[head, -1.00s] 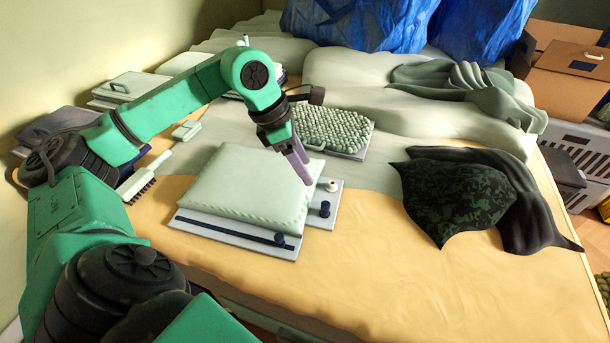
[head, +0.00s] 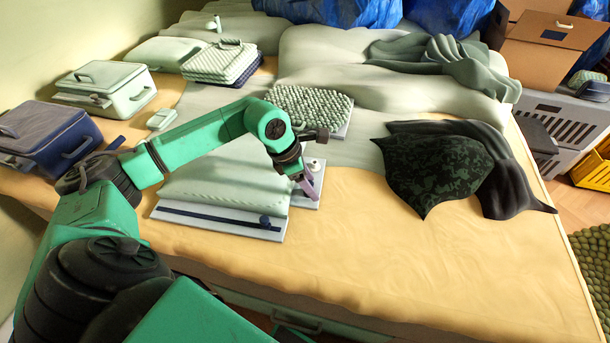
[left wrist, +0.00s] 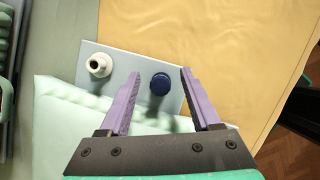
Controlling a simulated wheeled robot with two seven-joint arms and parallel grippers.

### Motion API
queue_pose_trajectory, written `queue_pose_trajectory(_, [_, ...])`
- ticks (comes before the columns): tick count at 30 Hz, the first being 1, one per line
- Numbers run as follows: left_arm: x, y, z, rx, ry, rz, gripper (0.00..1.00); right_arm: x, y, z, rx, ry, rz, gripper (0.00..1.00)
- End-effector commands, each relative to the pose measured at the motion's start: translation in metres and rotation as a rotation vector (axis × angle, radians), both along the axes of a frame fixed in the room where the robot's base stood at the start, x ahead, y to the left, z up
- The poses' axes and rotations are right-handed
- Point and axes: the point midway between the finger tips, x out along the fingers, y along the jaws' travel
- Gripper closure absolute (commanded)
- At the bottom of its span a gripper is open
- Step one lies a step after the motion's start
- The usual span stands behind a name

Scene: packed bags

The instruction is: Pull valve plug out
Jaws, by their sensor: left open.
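A pale quilted bag (head: 225,180) lies on the bed with a light grey plate (head: 307,197) at its right edge. In the left wrist view the dark blue round plug (left wrist: 159,85) stands on this plate (left wrist: 136,66). A white valve fitting (left wrist: 99,65) stands to its left, and also shows in the head view (head: 315,164). My left gripper (head: 309,190) is open over the plate. In the left wrist view its purple fingers (left wrist: 159,78) stand on either side of the plug, not closed on it. In the head view the gripper hides the plug. My right gripper is out of view.
A strip with a dark slider (head: 265,221) runs along the bag's front edge. A knobbly pale bag (head: 310,108) lies behind. Dark cloths (head: 440,170) lie to the right. The yellow sheet (head: 400,265) in front is clear.

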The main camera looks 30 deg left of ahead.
Motion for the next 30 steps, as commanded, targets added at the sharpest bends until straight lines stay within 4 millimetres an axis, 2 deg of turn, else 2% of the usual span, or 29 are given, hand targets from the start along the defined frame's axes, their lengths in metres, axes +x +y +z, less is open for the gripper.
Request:
queue_pose_trajectory(3, [0.000,0.000,0.000,0.000,0.000,0.000,0.36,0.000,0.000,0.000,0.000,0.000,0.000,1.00])
queue_pose_trajectory(4, [0.000,0.000,0.000,0.000,0.000,0.000,0.40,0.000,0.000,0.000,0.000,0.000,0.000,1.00])
queue_pose_trajectory(6, [0.000,0.000,0.000,0.000,0.000,0.000,0.66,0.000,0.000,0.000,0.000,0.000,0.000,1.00])
queue_pose_trajectory(9, [0.000,0.000,0.000,0.000,0.000,0.000,1.00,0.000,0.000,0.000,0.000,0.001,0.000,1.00])
queue_pose_trajectory(16, [0.000,0.000,0.004,0.000,0.000,0.000,1.00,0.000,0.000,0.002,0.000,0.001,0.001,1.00])
queue_pose_trajectory(30, [0.000,0.001,0.028,0.000,0.000,0.001,1.00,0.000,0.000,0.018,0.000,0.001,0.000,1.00])
